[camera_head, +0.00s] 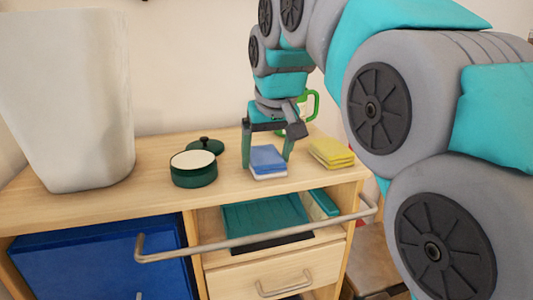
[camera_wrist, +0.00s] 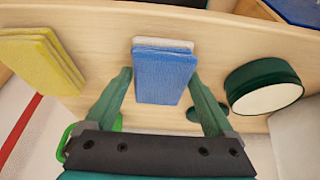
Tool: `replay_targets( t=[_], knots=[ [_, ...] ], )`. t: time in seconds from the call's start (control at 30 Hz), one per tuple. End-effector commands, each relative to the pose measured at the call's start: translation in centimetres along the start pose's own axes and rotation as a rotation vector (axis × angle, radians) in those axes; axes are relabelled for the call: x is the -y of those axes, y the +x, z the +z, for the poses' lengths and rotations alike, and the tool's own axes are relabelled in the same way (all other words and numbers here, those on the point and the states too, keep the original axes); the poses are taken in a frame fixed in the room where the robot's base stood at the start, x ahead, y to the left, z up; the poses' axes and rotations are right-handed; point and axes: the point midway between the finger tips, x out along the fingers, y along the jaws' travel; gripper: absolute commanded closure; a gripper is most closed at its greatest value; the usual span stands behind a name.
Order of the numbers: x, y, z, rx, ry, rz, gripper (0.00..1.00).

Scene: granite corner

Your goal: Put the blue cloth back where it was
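A folded blue cloth (camera_head: 267,157) lies on the wooden counter top, with a white layer showing under its edge. It also shows in the wrist view (camera_wrist: 164,78). My gripper (camera_head: 267,163) is above the counter at the cloth, pointing down. In the wrist view my gripper (camera_wrist: 159,74) is open, with one teal finger toward each side of the cloth. I cannot tell whether a finger touches it.
A yellow folded stack (camera_head: 331,152) lies to the right of the cloth. A green pot (camera_head: 194,176) and its lid (camera_head: 206,145) stand to the left, and a green-handled thing (camera_head: 313,104) behind. A pale bin (camera_head: 70,110) stands far left.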

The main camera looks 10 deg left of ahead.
Motion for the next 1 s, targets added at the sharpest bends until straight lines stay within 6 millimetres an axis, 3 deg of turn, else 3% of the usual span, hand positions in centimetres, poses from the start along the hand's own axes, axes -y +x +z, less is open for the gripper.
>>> replay_targets(
  t=[0.1,0.47,1.0],
  knots=[
    [0.0,0.0,0.0,-0.001,0.0,0.0,0.0],
    [0.0,-0.8,-0.1,-0.004,0.0,0.0,0.0],
    [0.0,-7.8,-0.1,-0.006,0.0,0.0,0.0]
  ],
)
